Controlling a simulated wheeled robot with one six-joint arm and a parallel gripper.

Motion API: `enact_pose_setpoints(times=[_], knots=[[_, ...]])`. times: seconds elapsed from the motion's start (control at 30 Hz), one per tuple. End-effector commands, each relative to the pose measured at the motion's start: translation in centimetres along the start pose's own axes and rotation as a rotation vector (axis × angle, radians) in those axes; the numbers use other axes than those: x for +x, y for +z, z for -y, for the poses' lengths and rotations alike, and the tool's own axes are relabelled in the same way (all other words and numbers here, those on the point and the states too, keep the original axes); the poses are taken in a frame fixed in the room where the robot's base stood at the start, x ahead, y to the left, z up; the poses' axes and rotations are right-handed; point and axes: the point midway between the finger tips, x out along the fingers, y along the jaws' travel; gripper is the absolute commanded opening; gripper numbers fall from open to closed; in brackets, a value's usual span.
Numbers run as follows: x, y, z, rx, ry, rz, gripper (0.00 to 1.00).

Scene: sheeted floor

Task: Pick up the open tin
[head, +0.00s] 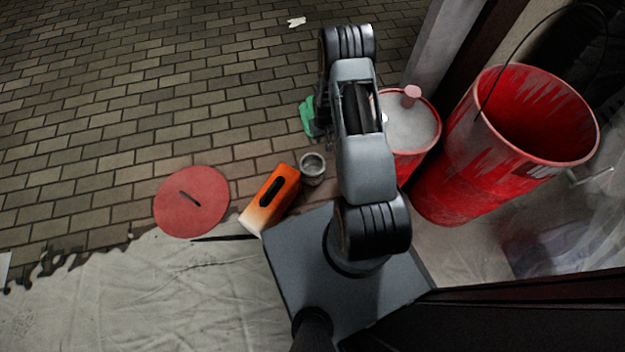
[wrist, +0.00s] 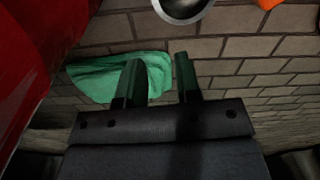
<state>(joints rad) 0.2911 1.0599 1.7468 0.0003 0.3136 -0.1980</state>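The open tin (head: 313,167) is a small grey round can. It stands upright on the brick floor between the orange container and my arm in the head view. In the wrist view, part of its round metal rim (wrist: 183,14) shows at the top edge, beyond my fingertips; the rest is cut off. In the head view my arm mostly hides the gripper.
A green cloth (wrist: 95,75) lies by my fingers. An orange and white container (head: 262,212) lies left of the tin. A red disc (head: 210,190) lies farther left. A red lidded bucket (head: 425,150) and a large red bucket (head: 450,180) stand right.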

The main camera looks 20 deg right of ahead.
Motion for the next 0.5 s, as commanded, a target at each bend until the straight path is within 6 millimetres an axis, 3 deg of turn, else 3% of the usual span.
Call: enact_pose_setpoints(times=[0.03,0.1,0.5], knots=[[2.7,0.4,-0.2,0.003,-0.001,0.008,0.31],[4.5,0.9,-0.4,0.005,-0.003,0.015,0.31],[12.4,1.5,-0.6,0.007,-0.004,0.022,0.31]])
